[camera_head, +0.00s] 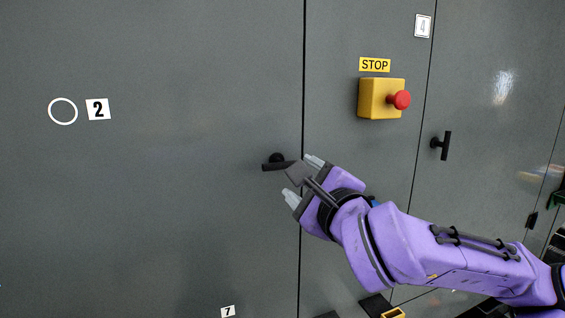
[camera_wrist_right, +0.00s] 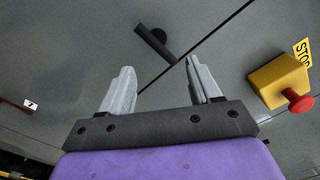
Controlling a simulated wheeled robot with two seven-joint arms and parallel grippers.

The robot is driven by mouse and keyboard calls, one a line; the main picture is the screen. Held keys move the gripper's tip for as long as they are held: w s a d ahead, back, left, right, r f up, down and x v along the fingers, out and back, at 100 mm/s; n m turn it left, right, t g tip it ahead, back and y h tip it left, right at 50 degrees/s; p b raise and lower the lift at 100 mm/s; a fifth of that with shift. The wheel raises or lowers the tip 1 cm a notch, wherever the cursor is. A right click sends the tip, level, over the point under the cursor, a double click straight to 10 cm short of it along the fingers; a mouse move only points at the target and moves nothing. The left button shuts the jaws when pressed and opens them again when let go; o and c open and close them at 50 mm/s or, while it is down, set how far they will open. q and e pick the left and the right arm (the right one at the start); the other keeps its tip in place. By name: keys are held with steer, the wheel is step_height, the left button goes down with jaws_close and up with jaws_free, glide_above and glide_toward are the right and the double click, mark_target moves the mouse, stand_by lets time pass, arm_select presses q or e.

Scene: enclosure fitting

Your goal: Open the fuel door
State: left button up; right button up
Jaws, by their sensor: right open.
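A black lever handle (camera_head: 274,163) sits on a grey panel at the left of a vertical seam in the head view. It also shows in the right wrist view (camera_wrist_right: 155,42), ahead of the fingertips. My right gripper (camera_head: 303,176) is open just right of and below the handle, its fingers pointing toward the panel. In the right wrist view my right gripper (camera_wrist_right: 158,85) has nothing between its spread fingers, and the handle appears beyond them, apart. No panel is labelled as the fuel door. My left gripper is not in view.
A yellow box with a red stop button (camera_head: 381,99) is on the panel above right of my gripper. A second black handle (camera_head: 441,146) is farther right.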

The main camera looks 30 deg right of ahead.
mark_target(284, 165)
steer(key=p+x, duration=0.8)
steer(key=x, duration=0.1)
steer(key=shift+w+a, duration=0.1)
steer(key=shift+w, duration=0.3)
steer(key=shift+w+f, duration=0.15)
steer(key=shift+w, duration=0.25)
steer(key=shift+s, duration=0.15)
